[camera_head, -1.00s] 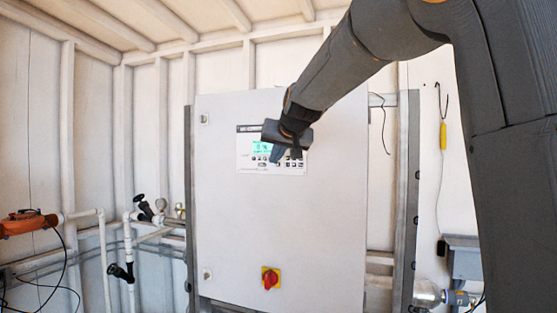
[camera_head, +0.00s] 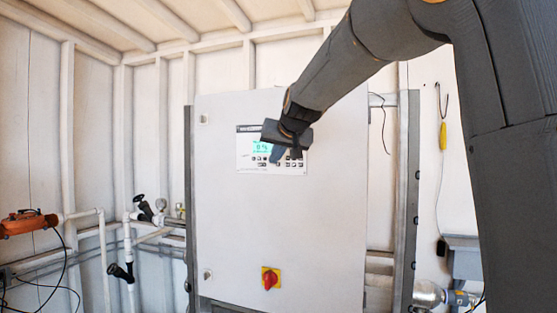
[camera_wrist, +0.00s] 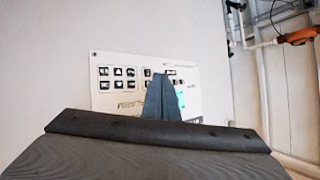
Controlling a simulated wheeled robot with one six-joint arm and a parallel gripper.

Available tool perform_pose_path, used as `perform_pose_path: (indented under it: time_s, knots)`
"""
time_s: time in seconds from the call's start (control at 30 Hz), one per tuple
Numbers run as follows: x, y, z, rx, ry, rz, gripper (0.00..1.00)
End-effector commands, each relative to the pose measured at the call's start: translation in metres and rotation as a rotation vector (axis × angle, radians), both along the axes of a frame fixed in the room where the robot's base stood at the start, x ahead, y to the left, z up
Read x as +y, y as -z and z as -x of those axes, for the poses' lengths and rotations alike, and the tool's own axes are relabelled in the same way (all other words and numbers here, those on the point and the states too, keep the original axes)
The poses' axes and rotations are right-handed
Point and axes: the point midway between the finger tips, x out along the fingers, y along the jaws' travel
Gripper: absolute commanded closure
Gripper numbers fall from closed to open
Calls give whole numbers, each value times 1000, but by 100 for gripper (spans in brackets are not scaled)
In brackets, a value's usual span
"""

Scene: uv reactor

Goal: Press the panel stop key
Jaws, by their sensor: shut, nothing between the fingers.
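The control panel (camera_head: 250,168) is a white plate with a lit green display (camera_head: 262,147) and rows of small dark keys, set high on a pale cabinet door. It also shows in the wrist view (camera_wrist: 110,98), where several keys (camera_wrist: 118,78) are visible left of the fingers. My gripper (camera_head: 276,158) is shut and empty, its tips in front of the panel's key rows. In the wrist view the shut fingers (camera_wrist: 162,80) cover part of the panel and display. I cannot read which key is the stop key, nor tell whether the tips touch one.
The large cabinet door (camera_head: 280,220) carries a red and yellow rotary switch (camera_head: 270,278) low down. White pipes with black valves (camera_head: 128,245) and an orange device (camera_head: 28,223) are at the left. A yellow-handled item (camera_head: 443,137) hangs at the right.

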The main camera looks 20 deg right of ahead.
Motion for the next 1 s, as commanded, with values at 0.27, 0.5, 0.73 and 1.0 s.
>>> perform_pose_path:
  time_s: [0.27,0.5,0.73,1.0]
  knots:
    - [-4,1,-6,0,1,0,100]
    - [-5,0,-8,0,0,-1,100]
    - [-5,0,-8,0,0,0,100]
    - [-7,0,-10,0,0,0,100]
